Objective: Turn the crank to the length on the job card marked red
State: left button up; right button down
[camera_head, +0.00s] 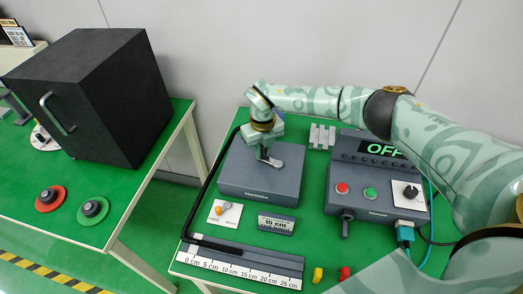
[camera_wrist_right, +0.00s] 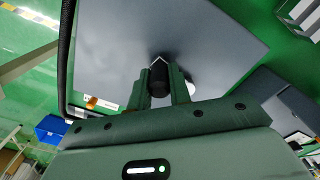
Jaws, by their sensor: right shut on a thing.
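My right gripper (camera_head: 263,147) is above the grey crank box (camera_head: 232,182) and shut on the crank's black knob, which shows between the fingers in the right wrist view (camera_wrist_right: 159,78). The crank arm (camera_head: 270,160) is a light metal lever on top of the box, partly hidden by the gripper. A small card (camera_head: 276,224) in front of the box reads 15 cm; its smaller text is too small to read. A white ruler (camera_head: 245,273) marked 0 to 25 cm lies at the front. A black cable (camera_head: 206,187) bends onto the ruler's left part. My left gripper is not in view.
A control box (camera_head: 372,205) with red and green buttons and a display reading OFF stands right. Yellow (camera_head: 317,275) and red pieces lie in front. A black cabinet (camera_head: 95,95) stands on the left table.

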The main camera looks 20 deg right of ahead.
jog(key=m, duration=0.1)
jog(key=w+d+m+p, duration=0.1)
jog(key=m, duration=0.1)
jog(key=shift+d+r+m, duration=0.2)
jog(key=shift+m, duration=0.1)
jog(key=shift+w+d+f+m+p, duration=0.1)
jog(key=shift+d+m+p, duration=0.25)
jog(key=shift+m, duration=0.3)
jog(key=shift+d+m+p, duration=0.25)
jog(key=shift+m+p, duration=0.05)
jog(key=shift+m, duration=0.35)
jog(key=c, duration=1.3)
grip_release()
jog(key=shift+r, duration=0.45)
notch_tip(320, 180, up, 15)
jog(key=p, duration=0.3)
jog(key=shift+r, duration=0.15)
